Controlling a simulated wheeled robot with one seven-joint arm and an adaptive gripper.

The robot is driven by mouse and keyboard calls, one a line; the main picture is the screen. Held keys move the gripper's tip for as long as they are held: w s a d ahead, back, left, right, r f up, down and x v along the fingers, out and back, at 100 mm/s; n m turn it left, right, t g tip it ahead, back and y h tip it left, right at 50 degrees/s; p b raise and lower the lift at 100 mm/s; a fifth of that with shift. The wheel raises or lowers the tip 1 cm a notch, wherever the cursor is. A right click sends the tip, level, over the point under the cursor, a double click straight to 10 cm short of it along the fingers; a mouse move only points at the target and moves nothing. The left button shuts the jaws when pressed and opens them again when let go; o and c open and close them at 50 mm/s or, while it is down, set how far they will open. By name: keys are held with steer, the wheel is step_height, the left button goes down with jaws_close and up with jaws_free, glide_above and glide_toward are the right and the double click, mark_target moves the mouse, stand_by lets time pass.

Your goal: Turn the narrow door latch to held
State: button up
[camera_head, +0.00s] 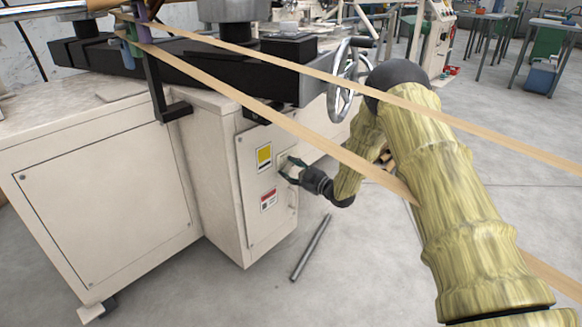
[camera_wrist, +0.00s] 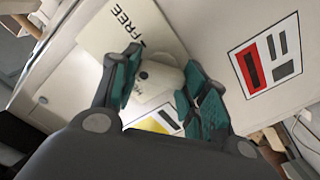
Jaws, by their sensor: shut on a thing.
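The narrow door (camera_head: 264,185) is a cream panel on the front of the machine cabinet, with a yellow label and a red-and-white label. The latch (camera_wrist: 156,78) is a pale knob on this door, seen between my fingers in the wrist view. A plate beside it reads "FREE" (camera_wrist: 128,20); other lettering near the knob is partly hidden. My gripper (camera_head: 287,170) is at the door's right side in the head view. In the wrist view my gripper (camera_wrist: 160,88) has its teal finger pads on either side of the knob, shut on it. The latch's exact angle is hard to tell.
Two tan strips (camera_head: 330,152) stretch diagonally across the head view, in front of the cabinet and near my arm. A spoked handwheel (camera_head: 345,80) is above and right of the door. A metal bar (camera_head: 311,248) lies on the floor below. Open floor lies right of the cabinet.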

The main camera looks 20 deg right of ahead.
steer(key=n+p, duration=0.1)
steer(key=n, duration=0.4)
steer(key=shift+a+f+n, duration=0.1)
steer(key=shift+a+n, duration=0.05)
steer(key=shift+n, duration=0.15)
steer(key=n+p, duration=0.1)
steer(key=n, duration=0.3)
steer(key=shift+f+n, duration=0.1)
steer(key=shift+n, duration=0.3)
steer(key=o, duration=1)
steer(key=shift+s, duration=0.1)
steer(key=v, duration=1.2)
